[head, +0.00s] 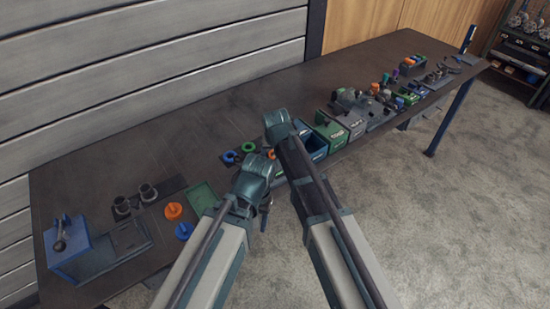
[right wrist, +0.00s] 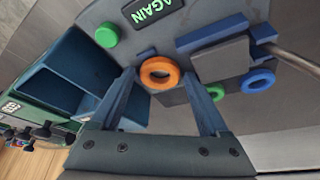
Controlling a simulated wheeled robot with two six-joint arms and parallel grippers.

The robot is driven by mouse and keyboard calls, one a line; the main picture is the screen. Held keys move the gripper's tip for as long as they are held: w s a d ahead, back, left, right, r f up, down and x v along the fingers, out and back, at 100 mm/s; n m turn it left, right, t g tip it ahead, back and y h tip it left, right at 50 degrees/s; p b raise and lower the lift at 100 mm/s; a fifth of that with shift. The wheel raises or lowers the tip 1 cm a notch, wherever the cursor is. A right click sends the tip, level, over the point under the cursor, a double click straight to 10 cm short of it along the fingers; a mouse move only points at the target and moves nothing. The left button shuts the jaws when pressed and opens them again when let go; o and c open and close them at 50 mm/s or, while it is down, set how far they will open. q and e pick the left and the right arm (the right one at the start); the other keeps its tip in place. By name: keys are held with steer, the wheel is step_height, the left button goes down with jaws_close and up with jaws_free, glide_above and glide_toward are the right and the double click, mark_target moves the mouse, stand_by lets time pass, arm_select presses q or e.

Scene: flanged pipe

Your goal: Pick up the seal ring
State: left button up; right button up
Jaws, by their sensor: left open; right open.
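An orange seal ring (right wrist: 159,72) lies on a small dark pad in the right wrist view. My right gripper (right wrist: 161,76) is open, with one finger on each side of the ring and a gap to it; I cannot tell how far above it the tips are.
In the head view, a blue fixture (head: 75,248) and an orange flanged part (head: 173,211) stand on the left of the dark table (head: 110,160).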

steer(key=c, duration=1.1)
steer(key=shift+r+p, duration=0.9)
steer(key=shift+p, duration=0.05)
step_height(320, 180, up, 2)
steer(key=shift+r+p, duration=0.1)
steer(key=shift+p, duration=1)
steer(key=s+d+r+p, duration=0.3)
steer(key=s+d+r, duration=0.1)
steer(key=s+d, duration=0.7)
steer(key=shift+d+p, duration=0.35)
steer(key=shift+p, duration=0.05)
steer(key=shift+w+f, duration=0.1)
